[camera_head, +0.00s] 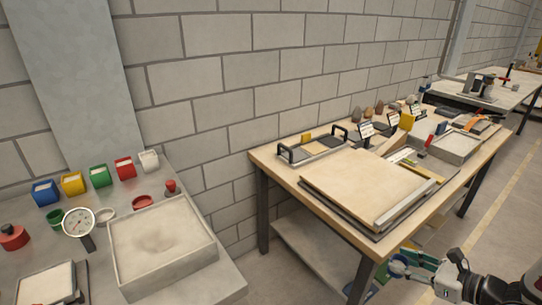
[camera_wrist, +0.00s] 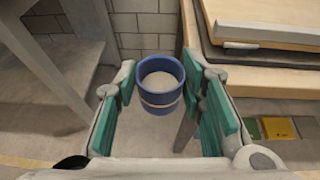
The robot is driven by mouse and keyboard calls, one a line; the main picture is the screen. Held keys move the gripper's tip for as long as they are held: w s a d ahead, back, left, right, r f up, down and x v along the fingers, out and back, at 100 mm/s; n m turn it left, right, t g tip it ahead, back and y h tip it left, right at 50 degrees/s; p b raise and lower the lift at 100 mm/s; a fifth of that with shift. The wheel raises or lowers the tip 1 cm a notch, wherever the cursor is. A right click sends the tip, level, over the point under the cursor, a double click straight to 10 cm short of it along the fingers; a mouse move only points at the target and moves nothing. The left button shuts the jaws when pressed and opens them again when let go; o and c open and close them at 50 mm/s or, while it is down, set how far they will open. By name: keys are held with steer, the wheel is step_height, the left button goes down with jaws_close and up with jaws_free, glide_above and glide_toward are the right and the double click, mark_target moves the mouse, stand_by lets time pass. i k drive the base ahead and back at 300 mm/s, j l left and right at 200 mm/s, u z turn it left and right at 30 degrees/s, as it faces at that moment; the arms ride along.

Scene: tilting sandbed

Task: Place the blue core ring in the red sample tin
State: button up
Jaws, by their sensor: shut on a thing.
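The blue core ring (camera_wrist: 160,103) is a short blue cylinder with a pale band, held upright between the teal-padded fingers of my gripper (camera_wrist: 160,84) in the wrist view. In the head view the ring (camera_head: 397,269) shows at the lower right, at the tips of my gripper (camera_head: 403,262), above the floor in front of the wooden table. The red sample tin (camera_head: 125,168) stands at the far left in a row of coloured tins at the back of the grey bench, well away from my gripper. Its inside is hard to make out.
Blue (camera_head: 46,193), yellow (camera_head: 73,184), green (camera_head: 100,176) and white (camera_head: 149,161) tins share the row. A sand tray (camera_head: 213,252), gauge (camera_head: 79,223) and red dish (camera_head: 141,202) occupy the grey bench. A floor gap separates bench and table.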

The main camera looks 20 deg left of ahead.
mark_target(143, 205)
steer(key=i+l+u, duration=0.2)
steer(key=u, duration=0.2)
steer(key=i+l+u, duration=0.45)
steer(key=u, duration=0.3)
steer(key=i+l+u, duration=0.15)
steer(key=l+u, duration=0.25)
steer(key=i+l+u, duration=0.2)
steer(key=j, duration=0.45)
steer(key=i+l, duration=0.05)
